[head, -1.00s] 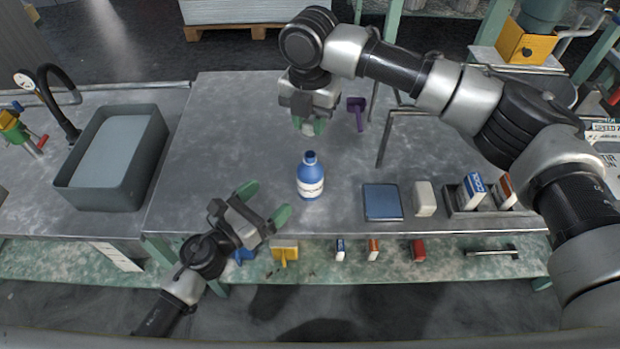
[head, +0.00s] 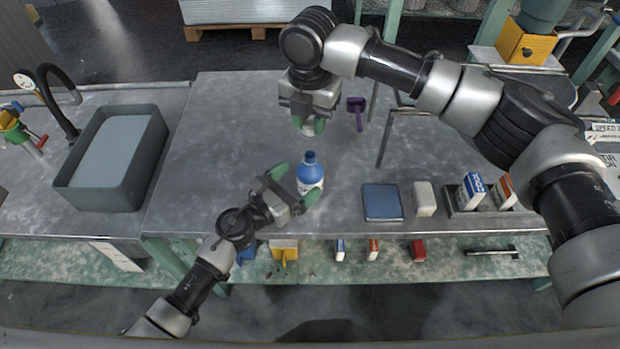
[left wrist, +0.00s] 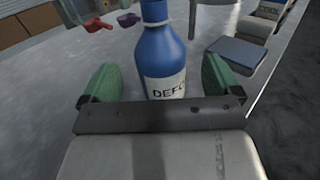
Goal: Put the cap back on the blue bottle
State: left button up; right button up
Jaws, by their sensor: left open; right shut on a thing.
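The blue bottle (head: 309,167) stands upright on the metal bench, with a white label band. In the left wrist view the bottle (left wrist: 162,55) is between the two green fingers, with its top out of the frame. My left gripper (head: 296,184) is open, its fingers on either side of the bottle with gaps showing. My right gripper (head: 310,126) is above the bench, behind the bottle in the picture, pointing down. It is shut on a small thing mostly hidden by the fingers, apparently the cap. No cap shows elsewhere on the bench.
A blue pad (head: 382,202), a pale block (head: 425,199) and a holder with small boxes (head: 472,190) stand to the right. A purple object (head: 358,112) lies near my right gripper. A grey basin (head: 68,188) is at the left. The bench left of the bottle is clear.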

aim_at(301, 179)
pick_arm(q)
jog(key=shift+x, duration=2.15)
jog(key=c, duration=1.4)
jog(key=shift+o, duration=0.2)
pick_arm(e)
jog(key=shift+f, duration=2.5)
